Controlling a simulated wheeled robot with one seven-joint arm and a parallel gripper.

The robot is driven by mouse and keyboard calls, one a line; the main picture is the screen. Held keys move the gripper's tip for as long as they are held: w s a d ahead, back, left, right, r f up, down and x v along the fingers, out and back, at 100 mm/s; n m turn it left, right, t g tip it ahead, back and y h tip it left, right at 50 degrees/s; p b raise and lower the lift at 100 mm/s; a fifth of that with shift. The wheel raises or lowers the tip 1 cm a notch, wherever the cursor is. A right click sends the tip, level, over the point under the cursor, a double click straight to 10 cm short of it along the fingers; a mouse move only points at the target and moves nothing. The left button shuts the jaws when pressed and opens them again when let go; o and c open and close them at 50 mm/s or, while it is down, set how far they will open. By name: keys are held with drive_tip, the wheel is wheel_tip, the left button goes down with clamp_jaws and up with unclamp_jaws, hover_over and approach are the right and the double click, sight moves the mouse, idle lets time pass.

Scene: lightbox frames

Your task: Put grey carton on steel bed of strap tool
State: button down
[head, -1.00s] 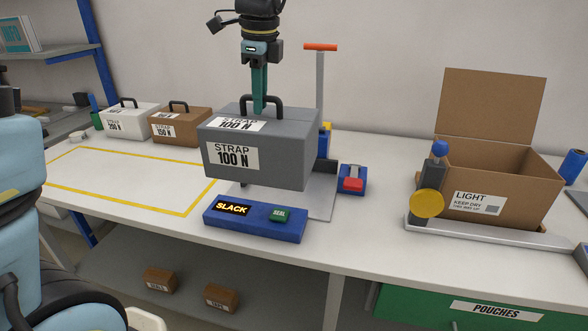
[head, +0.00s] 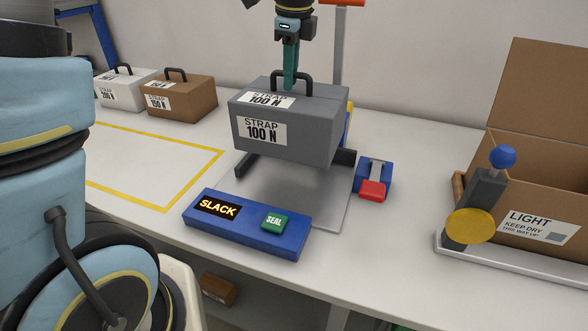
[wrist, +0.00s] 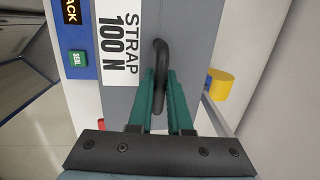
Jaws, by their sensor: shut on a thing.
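The grey carton (head: 285,122) carries labels reading "STRAP 100 N" and has a black handle on top. My gripper (head: 291,80) is shut on that handle from above. The wrist view shows the green fingers of my gripper (wrist: 160,100) around the handle (wrist: 161,65) and the carton's top (wrist: 150,15). The carton hangs above the steel bed (head: 320,205) of the strap tool, with bare plate visible below and in front of it. The tool's blue front panel (head: 245,225) shows a lit "SLACK" display and a green "SEAL" button. The carton hides the rear of the bed.
A blue block with a red lever (head: 373,185) stands right of the bed. A brown carton (head: 180,100) and a white carton (head: 120,88) stand at the back left. A yellow outline (head: 190,196) marks clear table. An open "LIGHT" box (head: 530,185) is at the right.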

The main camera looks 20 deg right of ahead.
drive_tip(key=shift+f+p, duration=1.25)
drive_tip(key=shift+f, duration=4.05)
drive_tip(key=c, duration=0.8)
unclamp_jaws()
drive_tip(key=shift+c, duration=0.2)
